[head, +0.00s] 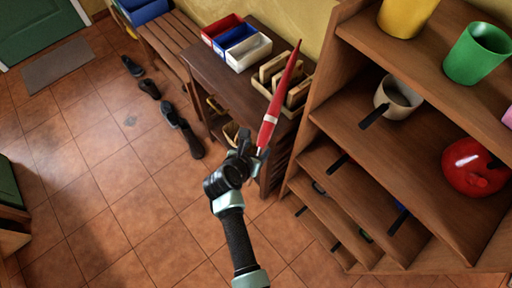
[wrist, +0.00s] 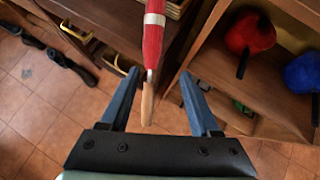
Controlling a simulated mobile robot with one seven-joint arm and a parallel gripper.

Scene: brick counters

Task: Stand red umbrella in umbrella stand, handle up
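The red umbrella (head: 283,84) is closed, with a white band and a slim tan handle. In the head view it slants in front of the dark wooden side table, handle end toward my gripper (head: 257,157) and pointed end up in the picture. In the wrist view the umbrella (wrist: 153,42) runs down from the top edge, and its handle (wrist: 147,103) shows between the two blue fingers of my gripper (wrist: 160,73). The fingers are wide apart, with a gap on both sides of the handle. I cannot make out what supports the umbrella. No umbrella stand is clearly visible.
The side table (head: 213,78) holds colored bins (head: 236,45) and a tray of wooden pieces (head: 290,106). A tall shelf (head: 345,120) with pots and a red kettle (head: 473,166) stands at right. Shoes (head: 170,114) line the floor at left. Open tiles lie left of my arm.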

